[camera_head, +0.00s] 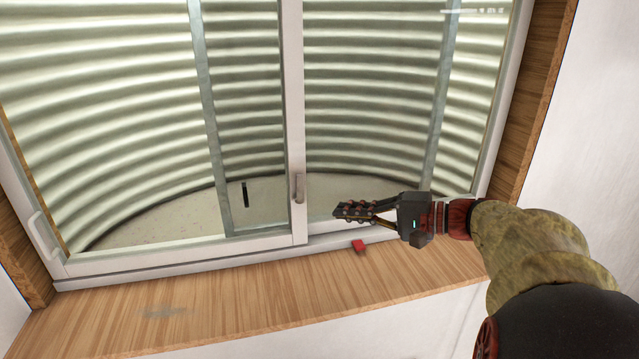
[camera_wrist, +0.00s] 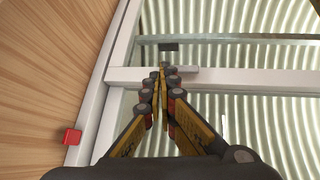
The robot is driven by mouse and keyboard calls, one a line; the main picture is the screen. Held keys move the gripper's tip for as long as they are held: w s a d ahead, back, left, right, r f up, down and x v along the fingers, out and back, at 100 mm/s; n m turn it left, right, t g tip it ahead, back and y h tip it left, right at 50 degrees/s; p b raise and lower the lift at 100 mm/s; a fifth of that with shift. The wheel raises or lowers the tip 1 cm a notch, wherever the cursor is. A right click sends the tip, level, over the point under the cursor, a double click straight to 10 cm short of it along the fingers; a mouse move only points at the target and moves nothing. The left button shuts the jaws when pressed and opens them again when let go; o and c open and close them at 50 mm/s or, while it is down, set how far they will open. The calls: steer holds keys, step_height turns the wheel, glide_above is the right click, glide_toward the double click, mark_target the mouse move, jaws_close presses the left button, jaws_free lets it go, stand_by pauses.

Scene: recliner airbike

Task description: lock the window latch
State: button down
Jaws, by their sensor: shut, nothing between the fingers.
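The window latch (camera_head: 299,187) is a small grey handle on the window's white middle upright. In the head view it hangs roughly along the upright. My gripper (camera_head: 340,210) is to the right of the latch, in front of the right pane, with its fingers pointing left toward the upright. A gap shows between fingertips and latch in the head view. In the wrist view, the fingertips (camera_wrist: 163,69) are together and empty. They overlap the upright (camera_wrist: 245,79) there, partly covering the latch (camera_wrist: 185,69); contact cannot be told.
A small red block (camera_head: 359,246) lies near the frame's bottom edge, below my gripper. A wooden sill (camera_head: 240,298) runs below the window, mostly clear. Another white handle (camera_head: 41,236) is on the frame's left side. A black strip (camera_head: 245,195) shows at the left pane.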

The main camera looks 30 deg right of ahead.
mark_target(300, 188)
steer(key=d+r+m+t, duration=0.1)
steer(key=d+r+t, duration=0.2)
steer(key=d, duration=0.4)
steer(key=shift+s+d, duration=0.2)
steer(key=shift+d, duration=0.15)
steer(key=p+x, duration=0.1)
steer(key=x, duration=0.3)
steer(key=s+a+p+x, duration=0.1)
steer(key=x, duration=0.3)
steer(key=a+p+x, duration=0.1)
steer(key=p+x, duration=0.1)
steer(key=x, duration=0.2)
steer(key=shift+w+a+f, duration=0.1)
steer(key=shift+w+a, duration=0.05)
steer(key=shift+a, duration=0.2)
steer(key=shift+w+f, duration=0.1)
steer(key=shift+w, duration=0.05)
steer(key=shift+a+h, duration=0.1)
steer(key=shift+h, duration=0.2)
